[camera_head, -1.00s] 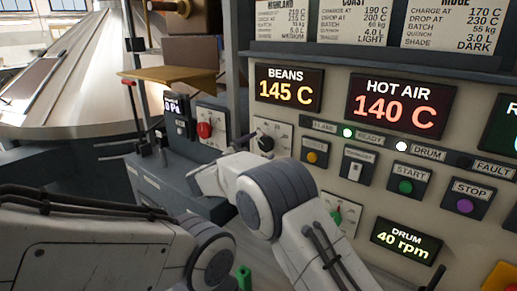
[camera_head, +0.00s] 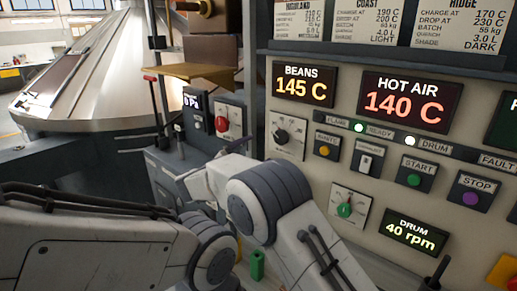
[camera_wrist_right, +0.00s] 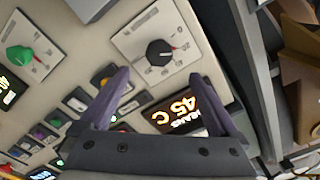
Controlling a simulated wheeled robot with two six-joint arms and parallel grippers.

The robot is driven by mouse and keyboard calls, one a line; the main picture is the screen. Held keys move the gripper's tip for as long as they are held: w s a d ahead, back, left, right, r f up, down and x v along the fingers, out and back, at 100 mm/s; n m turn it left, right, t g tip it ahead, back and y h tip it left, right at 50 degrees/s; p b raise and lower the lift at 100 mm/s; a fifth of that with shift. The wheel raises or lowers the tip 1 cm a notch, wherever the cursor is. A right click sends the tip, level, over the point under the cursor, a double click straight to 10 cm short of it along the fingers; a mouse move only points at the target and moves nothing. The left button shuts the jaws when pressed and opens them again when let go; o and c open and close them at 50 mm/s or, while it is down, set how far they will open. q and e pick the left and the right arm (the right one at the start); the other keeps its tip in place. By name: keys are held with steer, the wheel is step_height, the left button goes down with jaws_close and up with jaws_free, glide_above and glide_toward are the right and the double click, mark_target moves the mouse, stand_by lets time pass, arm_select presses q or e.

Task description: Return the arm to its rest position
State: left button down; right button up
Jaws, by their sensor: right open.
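My right arm (camera_head: 270,205) reaches in front of the control panel in the head view, bent at its grey-banded wrist joint. Its gripper is mostly hidden there behind my own wrist. In the right wrist view the right gripper (camera_wrist_right: 165,98) is open, with two purple-grey fingers apart and nothing between them. It faces the panel. A black dial knob (camera_wrist_right: 159,52) lies beyond the fingertips, clear of them; this knob (camera_head: 282,136) is also uncovered in the head view. My left gripper is not in view.
The panel carries a green knob (camera_head: 345,210), the BEANS display (camera_head: 304,85), the HOT AIR display (camera_head: 411,102) and several buttons. A smaller console with a red knob (camera_head: 222,124) stands left of it. A large metal cone (camera_head: 85,80) fills the back left.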

steer(key=w+d+n+t+y, duration=0.1)
steer(key=w+d+n+y, duration=0.1)
steer(key=d+n+y, duration=0.65)
steer(key=s+d+f+n+g+y, duration=0.15)
steer(key=s+d+f+g, duration=0.35)
steer(key=s, duration=0.6)
steer(key=s+d+f+n+g, duration=0.3)
steer(key=s+f, duration=0.3)
steer(key=s, duration=0.5)
steer(key=s+d+f+n+g+y, duration=0.1)
steer(key=s+d+f+n+g, duration=0.4)
steer(key=s, duration=0.6)
steer(key=s+a+r+n+g, duration=0.1)
steer(key=s+a+r+n, duration=0.1)
steer(key=s+a, duration=0.5)
steer(key=s+a+r+n+g+y, duration=0.1)
steer(key=s+a+r+n, duration=0.2)
steer(key=s+a, duration=0.4)
steer(key=shift+a, duration=0.2)
